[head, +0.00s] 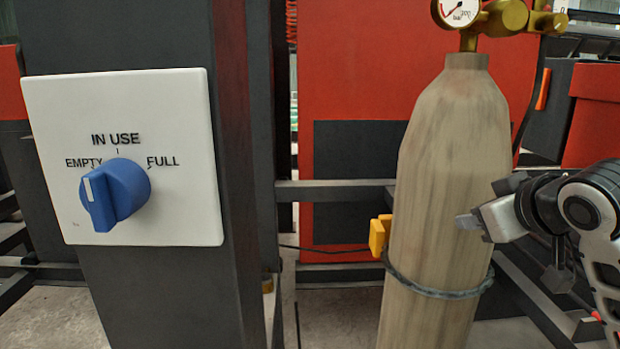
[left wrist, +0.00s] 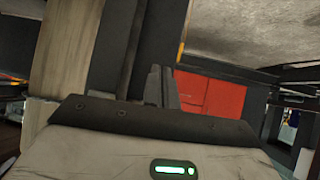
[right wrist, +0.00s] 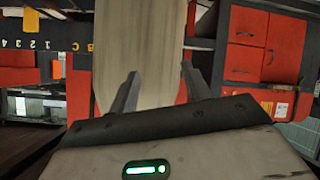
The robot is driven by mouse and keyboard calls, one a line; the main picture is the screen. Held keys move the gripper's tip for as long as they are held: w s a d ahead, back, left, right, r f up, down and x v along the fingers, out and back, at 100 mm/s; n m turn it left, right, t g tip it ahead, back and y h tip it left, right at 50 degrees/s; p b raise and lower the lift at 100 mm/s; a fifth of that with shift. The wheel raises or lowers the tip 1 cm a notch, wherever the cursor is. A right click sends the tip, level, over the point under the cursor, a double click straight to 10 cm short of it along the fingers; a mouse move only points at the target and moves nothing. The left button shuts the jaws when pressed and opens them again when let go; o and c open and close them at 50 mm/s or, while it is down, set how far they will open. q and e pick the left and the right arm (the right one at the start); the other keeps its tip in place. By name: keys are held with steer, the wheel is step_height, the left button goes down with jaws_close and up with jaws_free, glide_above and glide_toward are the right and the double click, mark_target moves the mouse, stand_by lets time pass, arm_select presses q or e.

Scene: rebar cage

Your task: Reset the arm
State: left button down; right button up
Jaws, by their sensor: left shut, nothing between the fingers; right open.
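My right gripper (head: 467,221) comes in from the right in the head view, its tip overlapping the right side of a tan gas cylinder (head: 447,170). In the right wrist view my right gripper (right wrist: 158,80) has its fingers apart, with the cylinder (right wrist: 150,40) beyond them and nothing held. My left gripper (left wrist: 163,86) shows only in the left wrist view, fingers together and empty. It is out of the head view. I cannot tell whether the right gripper touches the cylinder.
A white panel (head: 190,120) with a blue knob (head: 118,190) is on a dark post (head: 235,300) at left. The knob's white mark is on the EMPTY side. A gauge (head: 458,10) tops the cylinder; a yellow block (head: 378,236) sits at its left. Red cabinets (head: 350,60) stand behind.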

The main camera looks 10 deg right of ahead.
steer(key=s+a+f+g, duration=0.1)
steer(key=s+a+f, duration=0.1)
steer(key=f, duration=0.5)
steer(key=s+a+f+g, duration=0.1)
steer(key=a+f+g, duration=0.15)
steer(key=f, duration=0.35)
steer(key=s+a+f+g+y, duration=0.15)
steer(key=s+a+f, duration=0.25)
steer(key=s+f, duration=0.6)
steer(key=s+a+f+g, duration=0.3)
steer(key=s+a+f, duration=0.1)
steer(key=s+f, duration=0.6)
steer(key=w+a+f+t+y, duration=0.2)
steer(key=w+a+f+t, duration=0.2)
steer(key=a+f+t, duration=0.2)
steer(key=shift+w+f+t, duration=0.2)
steer(key=shift+w+t, duration=0.1)
steer(key=shift+w, duration=0.05)
steer(key=shift+y, duration=0.25)
